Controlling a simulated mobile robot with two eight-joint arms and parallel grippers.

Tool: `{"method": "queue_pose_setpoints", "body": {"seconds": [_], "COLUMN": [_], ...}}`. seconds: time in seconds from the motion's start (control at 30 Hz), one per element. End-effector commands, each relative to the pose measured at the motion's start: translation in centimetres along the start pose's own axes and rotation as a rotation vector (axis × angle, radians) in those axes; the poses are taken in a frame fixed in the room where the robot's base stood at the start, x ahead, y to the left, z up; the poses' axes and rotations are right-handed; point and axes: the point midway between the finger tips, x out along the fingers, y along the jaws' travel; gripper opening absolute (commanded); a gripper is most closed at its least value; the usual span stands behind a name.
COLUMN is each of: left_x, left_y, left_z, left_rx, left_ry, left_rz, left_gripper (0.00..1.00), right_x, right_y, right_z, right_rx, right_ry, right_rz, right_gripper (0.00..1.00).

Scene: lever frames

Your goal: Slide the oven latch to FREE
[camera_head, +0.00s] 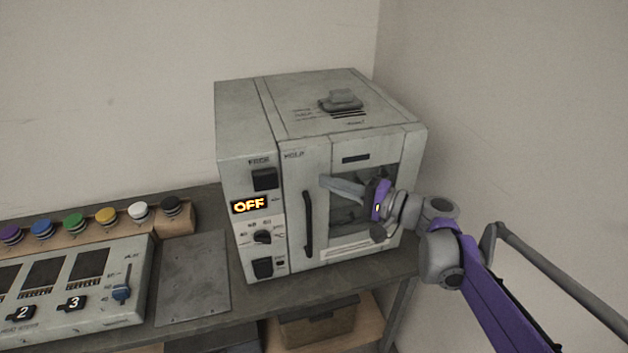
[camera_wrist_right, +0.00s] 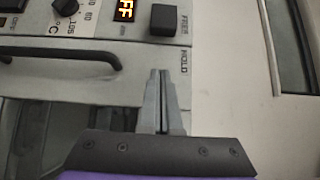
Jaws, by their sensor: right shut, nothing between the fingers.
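The pale grey oven (camera_head: 246,130) stands on the bench with its door shut. Its latch is a black block (camera_head: 264,179) on the left front panel, directly under the FREE label and left of the door seam. The HOLD label is on the door, to the right. In the right wrist view the latch block (camera_wrist_right: 164,20) sits beside FREE, beyond my fingertips. My right gripper (camera_head: 324,182) is shut and empty in front of the door, its fingers pointing left. In the wrist view its tips (camera_wrist_right: 160,73) are near HOLD, apart from the latch. My left gripper is not in view.
A black vertical door handle (camera_head: 308,224) is left of and below my right fingers. The display reads OFF (camera_head: 249,205), above a dial (camera_head: 262,237). A control box (camera_head: 75,285) and several coloured knobs stand at left. A wall is close on the right.

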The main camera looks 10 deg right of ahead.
Motion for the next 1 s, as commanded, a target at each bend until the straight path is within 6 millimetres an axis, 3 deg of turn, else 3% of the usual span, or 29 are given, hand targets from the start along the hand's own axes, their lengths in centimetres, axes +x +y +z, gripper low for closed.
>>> {"method": "queue_pose_setpoints", "body": {"seconds": [0.1, 0.33, 0.87, 1.0], "left_x": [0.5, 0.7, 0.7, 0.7], "left_y": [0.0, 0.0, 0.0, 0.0], "left_z": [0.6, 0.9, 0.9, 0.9], "left_rx": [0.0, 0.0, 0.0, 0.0], "left_ry": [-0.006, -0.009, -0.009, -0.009], "left_rz": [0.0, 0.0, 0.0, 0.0], "left_gripper": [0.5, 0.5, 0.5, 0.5], "right_x": [-2.6, -5.3, -5.6, -5.1], "right_y": [0.2, 0.1, 0.0, 1.2], "right_z": [0.0, 0.0, 0.1, 1.6], "right_rx": [0.001, 0.001, 0.0, -0.009], "right_ry": [0.004, 0.001, 0.0, -0.014], "right_rz": [0.001, 0.001, 0.0, 0.061], "right_gripper": [0.0, 0.0, 0.0, 0.0]}}
